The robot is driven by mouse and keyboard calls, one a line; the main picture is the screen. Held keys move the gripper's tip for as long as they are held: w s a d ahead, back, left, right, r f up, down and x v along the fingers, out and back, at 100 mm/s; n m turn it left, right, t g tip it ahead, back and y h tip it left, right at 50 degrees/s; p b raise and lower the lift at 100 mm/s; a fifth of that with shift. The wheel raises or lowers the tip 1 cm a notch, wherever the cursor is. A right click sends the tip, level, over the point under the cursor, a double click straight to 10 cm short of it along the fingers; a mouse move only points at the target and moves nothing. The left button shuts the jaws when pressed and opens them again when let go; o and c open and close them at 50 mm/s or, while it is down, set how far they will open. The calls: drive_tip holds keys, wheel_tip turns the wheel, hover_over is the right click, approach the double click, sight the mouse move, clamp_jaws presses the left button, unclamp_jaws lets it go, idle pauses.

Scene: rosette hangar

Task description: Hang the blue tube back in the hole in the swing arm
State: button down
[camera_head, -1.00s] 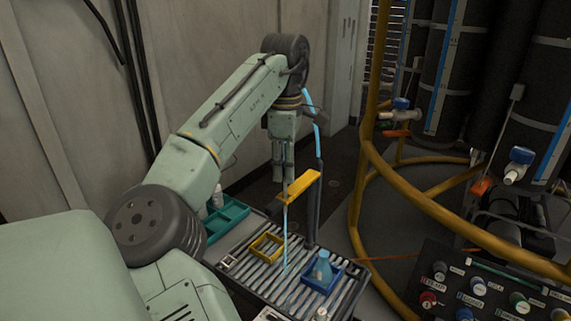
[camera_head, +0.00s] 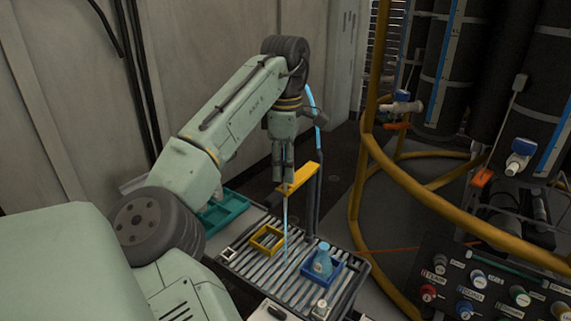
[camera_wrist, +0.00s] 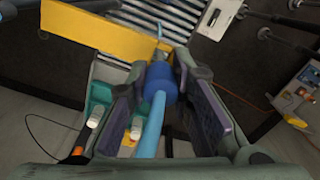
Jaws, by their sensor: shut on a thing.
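My gripper (camera_head: 283,180) is shut on the blue tube, with its fingers pointing down. In the wrist view the tube's dark blue collar (camera_wrist: 160,82) sits between the two fingers (camera_wrist: 165,100), and its light blue hose (camera_wrist: 150,135) runs back toward the camera. The thin lower part of the tube (camera_head: 285,217) hangs down over the slatted surface. The yellow swing arm (camera_head: 302,177) is right beside the gripper, on a dark post (camera_head: 311,215). In the wrist view the tube's tip passes close to the end of the swing arm (camera_wrist: 100,38); I cannot make out the hole.
Below is a slatted drain surface (camera_head: 300,285) with an empty yellow tray (camera_head: 267,240) and a blue tray (camera_head: 338,271) holding a blue flask (camera_head: 322,259). A teal bin (camera_head: 225,213) lies behind at the left. A yellow rail frame (camera_head: 357,215) stands to the right.

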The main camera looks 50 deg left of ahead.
drive_tip(key=shift+f+b, duration=0.4)
drive_tip(key=shift+f, duration=0.95)
drive_tip(key=c, duration=1.3)
unclamp_jaws()
drive_tip(key=shift+f, duration=0.15)
drive_tip(key=shift+c, duration=0.2)
drive_tip(key=o, duration=0.6)
drive_tip(key=shift+r, duration=0.25)
